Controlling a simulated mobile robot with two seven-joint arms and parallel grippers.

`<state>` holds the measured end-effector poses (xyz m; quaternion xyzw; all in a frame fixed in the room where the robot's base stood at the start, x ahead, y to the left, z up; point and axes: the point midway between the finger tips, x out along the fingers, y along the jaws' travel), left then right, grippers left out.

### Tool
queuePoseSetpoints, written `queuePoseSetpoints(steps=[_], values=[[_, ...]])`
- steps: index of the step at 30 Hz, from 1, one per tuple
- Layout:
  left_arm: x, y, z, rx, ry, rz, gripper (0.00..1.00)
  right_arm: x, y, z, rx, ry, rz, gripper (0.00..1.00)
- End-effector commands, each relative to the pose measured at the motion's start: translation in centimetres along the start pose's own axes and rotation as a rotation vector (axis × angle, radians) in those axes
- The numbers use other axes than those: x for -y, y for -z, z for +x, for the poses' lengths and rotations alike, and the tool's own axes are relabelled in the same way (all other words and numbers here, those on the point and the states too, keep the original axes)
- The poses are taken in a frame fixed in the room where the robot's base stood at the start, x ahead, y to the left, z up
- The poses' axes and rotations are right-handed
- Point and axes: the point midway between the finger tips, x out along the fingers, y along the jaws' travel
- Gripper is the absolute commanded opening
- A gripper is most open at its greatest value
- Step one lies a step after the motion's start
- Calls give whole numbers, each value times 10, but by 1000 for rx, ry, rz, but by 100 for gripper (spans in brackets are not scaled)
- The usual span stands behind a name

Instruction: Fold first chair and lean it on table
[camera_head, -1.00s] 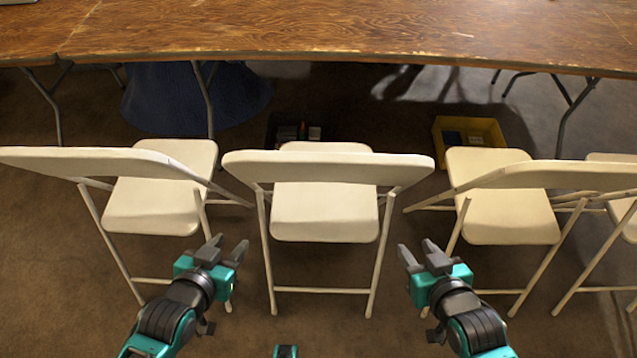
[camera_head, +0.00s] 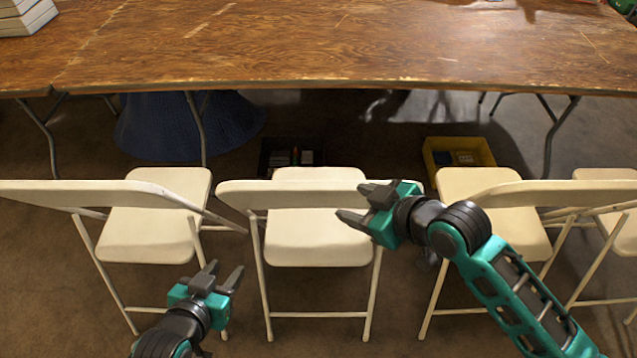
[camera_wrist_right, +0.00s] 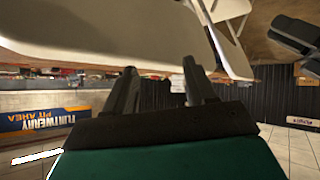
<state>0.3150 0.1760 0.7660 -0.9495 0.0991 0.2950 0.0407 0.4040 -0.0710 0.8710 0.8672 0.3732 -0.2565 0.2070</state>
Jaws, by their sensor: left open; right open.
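Several white folding chairs stand unfolded in a row along the near side of a brown wooden table (camera_head: 330,50). The middle chair (camera_head: 315,235) stands upright, its backrest facing me. My right gripper (camera_head: 350,205) is open at the right part of that backrest and covers its right end in the head view; I cannot tell whether it touches. In the right wrist view the open fingers (camera_wrist_right: 160,90) point towards a large pale chair surface (camera_wrist_right: 110,35). My left gripper (camera_head: 228,275) is open and empty, low between the left chair (camera_head: 150,225) and the middle chair.
A right chair (camera_head: 490,215) stands partly behind my right arm, with another at the far right (camera_head: 610,180). Under the table are a yellow bin (camera_head: 435,150), a dark bin (camera_head: 268,155) and blue cloth (camera_head: 170,125). White boxes (camera_head: 28,15) lie on the table's left end.

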Motion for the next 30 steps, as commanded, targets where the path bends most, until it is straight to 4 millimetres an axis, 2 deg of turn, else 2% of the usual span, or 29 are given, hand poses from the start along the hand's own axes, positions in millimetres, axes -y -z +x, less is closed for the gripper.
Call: queuePoseSetpoints(steps=[1,3,6,12,18,23,30], values=[[0,1,-1,0,0,0,43,-4,13,0,-3,30,-75,55],[0,3,-2,0,0,0,43,-7,27,-1,2,82,-178,55],[0,4,-3,0,1,0,43,-12,41,-6,24,159,-335,55],[1,7,-5,0,1,0,43,-26,51,-20,85,270,-557,55],[1,6,-4,0,2,0,43,-33,50,-27,114,313,-632,55],[1,-6,4,0,2,0,43,-29,45,-14,113,317,-635,55],[0,-41,28,0,2,1,43,-18,34,25,111,315,-635,55]])
